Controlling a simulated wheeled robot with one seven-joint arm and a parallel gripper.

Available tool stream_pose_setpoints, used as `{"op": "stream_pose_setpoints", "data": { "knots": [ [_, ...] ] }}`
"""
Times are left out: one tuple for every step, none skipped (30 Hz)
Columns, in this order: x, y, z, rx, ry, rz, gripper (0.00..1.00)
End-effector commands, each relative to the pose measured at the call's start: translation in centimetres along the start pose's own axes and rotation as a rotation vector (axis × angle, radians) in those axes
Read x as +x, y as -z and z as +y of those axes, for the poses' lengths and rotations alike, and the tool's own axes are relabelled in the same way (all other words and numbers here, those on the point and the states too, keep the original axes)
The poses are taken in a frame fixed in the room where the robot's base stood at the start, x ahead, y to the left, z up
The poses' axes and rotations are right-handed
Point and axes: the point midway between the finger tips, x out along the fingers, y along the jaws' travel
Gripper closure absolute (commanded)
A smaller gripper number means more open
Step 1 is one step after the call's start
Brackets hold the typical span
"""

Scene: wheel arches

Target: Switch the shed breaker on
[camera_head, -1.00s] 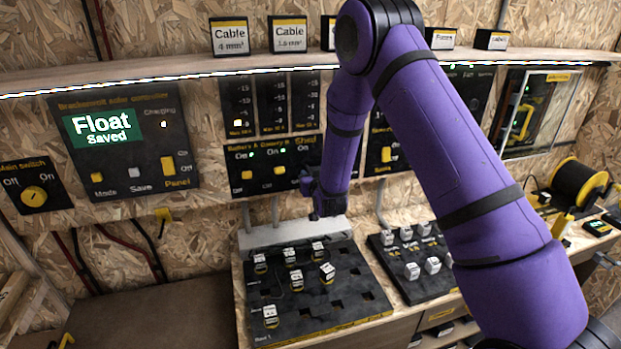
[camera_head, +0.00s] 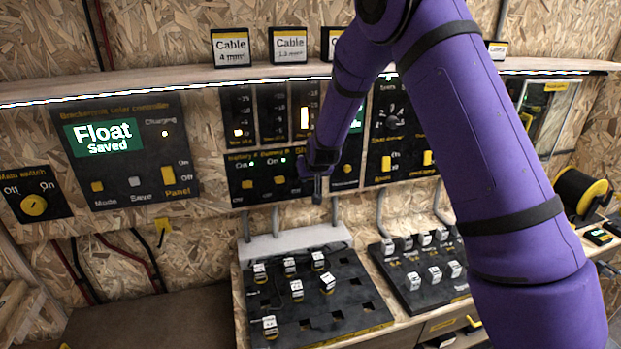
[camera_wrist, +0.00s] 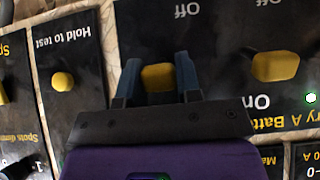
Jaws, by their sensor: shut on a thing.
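The black breaker panel (camera_head: 262,192) on the wall carries yellow toggles for two batteries and the shed. The two battery toggles (camera_head: 263,182) show at its left with green lamps lit above them. My gripper (camera_head: 317,185) is at the panel's right end, over the shed breaker. In the wrist view, which is upside down, my gripper (camera_wrist: 158,76) is shut on the yellow shed toggle (camera_wrist: 158,78), one finger on each side. An "Off" label shows just past it. The shed's "On" label and lamp are hidden behind my gripper.
A neighbouring battery toggle (camera_wrist: 275,66) is close beside my fingers. A "Hold to test" button (camera_wrist: 62,81) is on the other side. The Float display panel (camera_head: 118,150) is at the left. A black socket board (camera_head: 310,300) is below, and a shelf (camera_head: 180,78) runs above.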

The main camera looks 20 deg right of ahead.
Motion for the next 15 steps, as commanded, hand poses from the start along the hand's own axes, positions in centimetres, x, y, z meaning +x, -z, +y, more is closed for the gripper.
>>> {"op": "stream_pose_setpoints", "data": {
  "knots": [
    [-0.03, 0.16, 0.03, 0.0, -0.001, -0.01, 0.92],
    [-0.04, 0.2, 0.03, 0.0, -0.001, -0.015, 0.92],
    [-0.05, 0.24, 0.01, 0.0, 0.0, -0.022, 0.92],
    [-0.05, 0.25, 0.01, 0.0, 0.0, -0.026, 0.92],
    [-0.05, 0.26, 0.0, 0.0, 0.0, -0.03, 0.92],
    [-0.05, 0.28, -0.01, 0.0, 0.0, -0.033, 0.92],
    [-0.05, 0.29, -0.01, 0.0, 0.0, -0.034, 0.92],
    [-0.06, 0.3, 0.0, 0.0, 0.0, -0.036, 0.92],
    [-0.06, 0.29, 0.0, 0.0, 0.0, -0.037, 0.92],
    [-0.06, 0.29, 0.0, 0.0, 0.0, -0.038, 0.92],
    [-0.05, 0.29, 0.0, 0.0, 0.0, -0.038, 0.92],
    [-0.05, 0.29, 0.0, 0.0, 0.0, -0.038, 0.92],
    [-0.05, 0.29, 0.0, 0.0, 0.0, -0.038, 0.92],
    [-0.05, 0.29, 0.0, 0.0, 0.0, -0.038, 0.92],
    [-0.05, 0.29, 0.0, 0.0, 0.0, -0.037, 0.92]
  ]
}}
